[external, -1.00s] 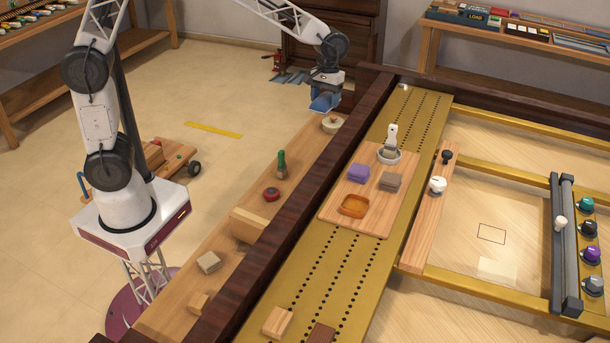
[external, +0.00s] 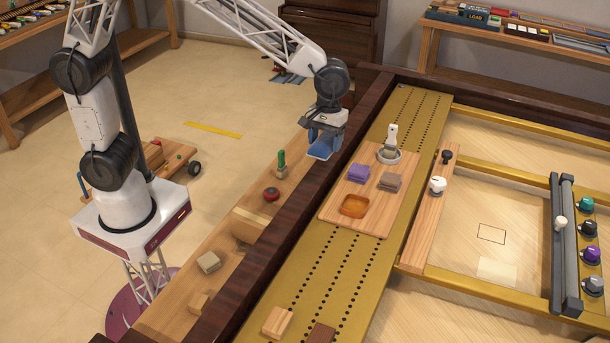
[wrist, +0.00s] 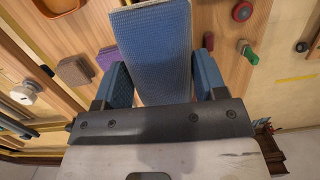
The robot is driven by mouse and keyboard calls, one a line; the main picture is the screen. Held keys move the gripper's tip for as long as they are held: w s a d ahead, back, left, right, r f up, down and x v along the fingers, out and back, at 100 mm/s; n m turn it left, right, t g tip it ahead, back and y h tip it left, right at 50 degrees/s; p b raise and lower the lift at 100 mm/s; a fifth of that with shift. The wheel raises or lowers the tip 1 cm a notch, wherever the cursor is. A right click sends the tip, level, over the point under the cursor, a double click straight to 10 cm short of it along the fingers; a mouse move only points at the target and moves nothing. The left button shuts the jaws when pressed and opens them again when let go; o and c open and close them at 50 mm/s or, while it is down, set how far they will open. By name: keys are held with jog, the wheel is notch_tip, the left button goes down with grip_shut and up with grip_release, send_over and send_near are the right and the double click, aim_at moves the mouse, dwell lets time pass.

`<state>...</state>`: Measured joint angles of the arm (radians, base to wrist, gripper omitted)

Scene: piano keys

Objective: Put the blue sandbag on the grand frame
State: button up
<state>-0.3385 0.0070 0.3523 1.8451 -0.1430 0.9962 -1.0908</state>
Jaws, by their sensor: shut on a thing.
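The blue sandbag (wrist: 154,45) is a flat, textured block between my gripper's blue fingers in the wrist view. My gripper (external: 322,146) is shut on it, and it also shows in the wrist view (wrist: 162,75). In the external view, my gripper and the sandbag are up by the dark wooden rim, left of the grand frame. The grand frame (external: 417,117) is gold, with rows of dark holes, and lies right of the rim. The sandbag is hard to separate from the blue fingers in the external view.
A wooden tray (external: 335,208) on the frame holds a purple block (external: 358,172), a grey-brown block (external: 390,181), an orange dish (external: 354,205) and a white-handled tool (external: 391,144). A red disc (external: 271,194) and a green-handled tool (external: 281,164) sit on the left ledge. The frame below the tray has bare room.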

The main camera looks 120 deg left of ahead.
jog(key=d, duration=3.1)
jog(key=shift+n, duration=0.3)
jog(key=f, duration=0.5)
jog(key=shift+s+d, duration=0.15)
jog(key=shift+s, duration=0.1)
send_over(328, 284)
jog(key=shift+a+f, duration=0.25)
jog(key=shift+f, duration=0.5)
jog(key=shift+f, duration=1.75)
